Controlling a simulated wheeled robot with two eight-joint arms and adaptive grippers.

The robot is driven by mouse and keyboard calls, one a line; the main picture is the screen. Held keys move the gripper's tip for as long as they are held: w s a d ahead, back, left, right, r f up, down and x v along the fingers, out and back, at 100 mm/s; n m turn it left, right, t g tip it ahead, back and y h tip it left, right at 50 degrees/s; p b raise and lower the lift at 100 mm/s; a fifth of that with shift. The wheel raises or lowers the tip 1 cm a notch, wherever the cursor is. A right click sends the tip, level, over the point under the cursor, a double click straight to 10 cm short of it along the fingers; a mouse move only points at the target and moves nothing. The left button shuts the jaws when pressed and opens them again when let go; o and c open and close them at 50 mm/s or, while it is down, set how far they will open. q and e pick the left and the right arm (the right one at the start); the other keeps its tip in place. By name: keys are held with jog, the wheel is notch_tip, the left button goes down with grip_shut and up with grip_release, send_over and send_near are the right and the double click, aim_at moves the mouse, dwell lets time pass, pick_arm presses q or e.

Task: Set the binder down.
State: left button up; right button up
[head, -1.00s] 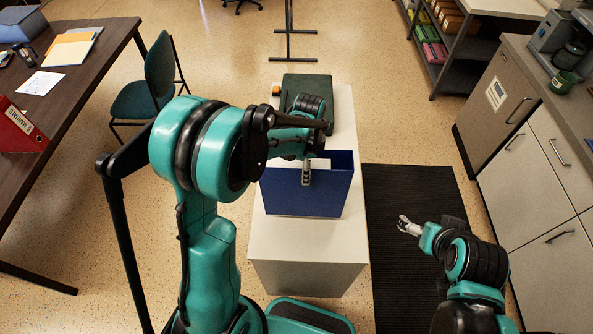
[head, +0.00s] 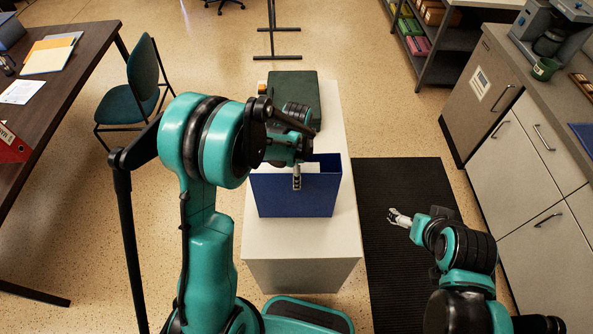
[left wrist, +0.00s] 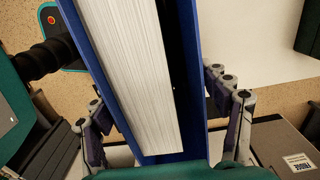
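The blue binder (head: 293,196) stands upright over the front part of the white cabinet top (head: 310,238). I cannot tell whether its lower edge touches the top. My left gripper (head: 297,178) reaches over it from behind, with one finger showing on the near cover. In the left wrist view the binder (left wrist: 197,60) shows its white pages, with a finger against each cover, so the left gripper (left wrist: 155,95) looks shut on it. My right gripper (head: 398,217) is away to the right above the black mat; its fingers are too small to read.
A dark green box (head: 296,88) lies on the cabinet behind the binder. A brown desk (head: 75,95) and a green chair (head: 130,100) are at left. Grey counters (head: 525,165) line the right side. The cabinet top in front of the binder is bare.

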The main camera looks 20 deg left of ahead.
pick_arm(q)
jog(key=shift+r, duration=0.15)
notch_tip(320, 180, up, 12)
jog(key=shift+s+p, duration=0.1)
jog(key=shift+p, duration=0.8)
jog(key=s+a+r+n+t, duration=0.1)
jog(key=s+r+n+t, duration=0.2)
jog(key=s+n, duration=0.4)
jog(key=s+a+r+n+t, duration=0.1)
jog(key=s+r+n+t, duration=0.3)
jog(key=s+n, duration=0.3)
jog(key=shift+s+a+n, duration=0.4)
jog(key=shift+s, duration=0.85)
notch_tip(320, 180, down, 18)
jog(key=b, duration=1.7)
jog(key=shift+r+b, duration=0.25)
jog(key=shift+b, duration=0.05)
